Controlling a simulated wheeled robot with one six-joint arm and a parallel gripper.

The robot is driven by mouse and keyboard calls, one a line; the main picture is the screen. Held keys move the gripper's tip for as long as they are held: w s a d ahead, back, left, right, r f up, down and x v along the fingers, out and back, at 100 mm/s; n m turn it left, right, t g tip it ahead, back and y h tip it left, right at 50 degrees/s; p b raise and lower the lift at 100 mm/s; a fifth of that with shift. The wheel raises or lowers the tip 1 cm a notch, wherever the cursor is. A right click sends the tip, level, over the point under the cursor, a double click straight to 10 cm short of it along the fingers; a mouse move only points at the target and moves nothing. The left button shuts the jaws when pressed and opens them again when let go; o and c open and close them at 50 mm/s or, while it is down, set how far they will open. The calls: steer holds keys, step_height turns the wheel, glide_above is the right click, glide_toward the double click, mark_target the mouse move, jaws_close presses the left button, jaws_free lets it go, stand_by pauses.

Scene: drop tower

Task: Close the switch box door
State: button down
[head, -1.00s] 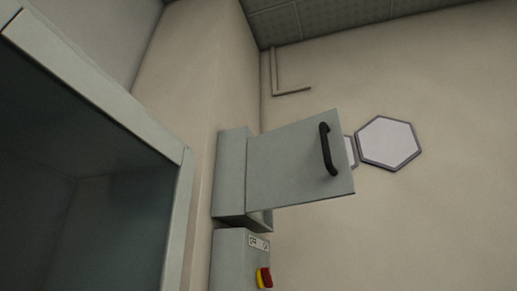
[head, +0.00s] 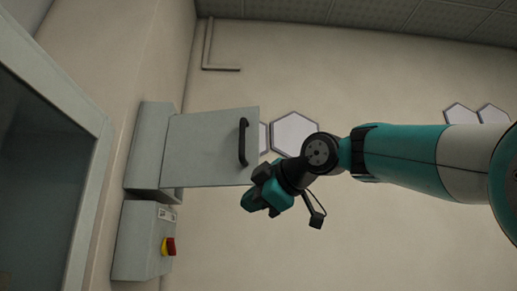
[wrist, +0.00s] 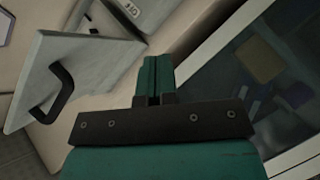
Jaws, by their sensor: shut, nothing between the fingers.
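The switch box (head: 150,145) is a grey box on the wall at left in the head view. Its flat grey door (head: 205,148) stands open, swung out to the right, with a black bar handle (head: 243,142) near its free edge. In the wrist view the door (wrist: 92,62) and its handle (wrist: 60,98) are at left. My gripper (head: 250,203) is at the lower right corner of the door in the head view; I cannot tell whether it touches. In the wrist view its teal fingers (wrist: 154,75) are together and empty, to the right of the door.
A lower grey box (head: 138,240) with a red and yellow switch (head: 168,247) sits under the switch box. A large framed dark window (head: 85,215) is at left. White hexagonal panels (head: 293,134) are on the back wall. The lower middle of the head view is clear.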

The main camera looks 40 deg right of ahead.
steer(key=s+d+r+n+t+h, duration=0.2)
steer(key=s+r, duration=0.1)
steer(key=r, duration=0.4)
steer(key=s+d+r+n+t+h, duration=0.1)
steer(key=s+d+r+n+t, duration=0.1)
steer(key=r, duration=0.6)
steer(key=p, duration=0.4)
glide_toward(254, 154)
steer(key=w+a, duration=0.3)
steer(key=w+d+p, duration=0.2)
steer(key=shift+w+d+r, duration=0.15)
steer(key=shift+w+r, duration=0.15)
steer(key=shift+w, duration=0.1)
steer(key=shift+w+d+f+p, duration=0.25)
steer(key=shift+w+d+p, duration=0.1)
steer(key=shift+w, duration=0.05)
